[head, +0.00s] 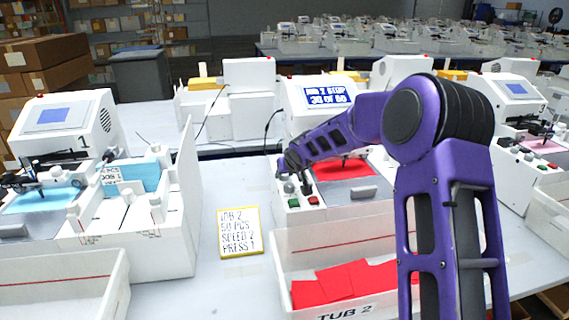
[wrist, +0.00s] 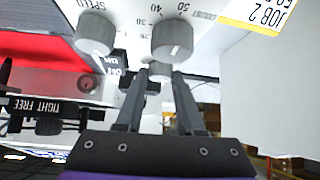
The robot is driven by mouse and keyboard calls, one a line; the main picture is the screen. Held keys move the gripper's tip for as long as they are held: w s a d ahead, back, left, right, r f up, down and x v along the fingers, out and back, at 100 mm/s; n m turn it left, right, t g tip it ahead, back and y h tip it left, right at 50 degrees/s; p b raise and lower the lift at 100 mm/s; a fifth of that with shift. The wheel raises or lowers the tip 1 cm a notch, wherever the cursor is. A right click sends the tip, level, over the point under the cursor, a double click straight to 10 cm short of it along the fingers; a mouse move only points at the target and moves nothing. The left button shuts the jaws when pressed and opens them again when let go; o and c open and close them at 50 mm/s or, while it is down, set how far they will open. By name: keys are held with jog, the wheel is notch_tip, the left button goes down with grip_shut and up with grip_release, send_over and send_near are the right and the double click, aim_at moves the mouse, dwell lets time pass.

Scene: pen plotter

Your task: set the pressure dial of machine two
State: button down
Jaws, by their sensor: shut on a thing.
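Machine two (head: 315,121) stands at the centre of the head view, its blue screen lit with text that includes "STOP". My gripper (head: 285,165) reaches down to its control panel at the front left, and its tips are hard to make out there. In the wrist view my gripper (wrist: 160,74) has its fingertips on either side of a pale dial (wrist: 159,70), apparently the pressure dial, and is shut on it. Its label and pointer are hidden. A speed dial (wrist: 95,33) and a dial with a scale up to 50 (wrist: 172,38) sit beside it.
A white tub (head: 300,252) with red sheets stands in front of machine two. Machine one (head: 65,120) stands left.

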jog(key=shift+d+n+y+p, duration=0.1)
jog(key=shift+n+y+p, duration=0.2)
jog(key=shift+n+y, duration=0.15)
jog(key=shift+f+n, duration=0.1)
jog(key=shift+n, duration=0.15)
jog(key=c, duration=0.5)
grip_release()
jog(key=shift+w+r+v, duration=0.1)
jog(key=shift+w+v, duration=0.05)
jog(key=shift+v, duration=4.2)
jog(key=shift+w+r+v, duration=0.1)
jog(key=shift+v, duration=4.3)
jog(key=shift+d, duration=0.1)
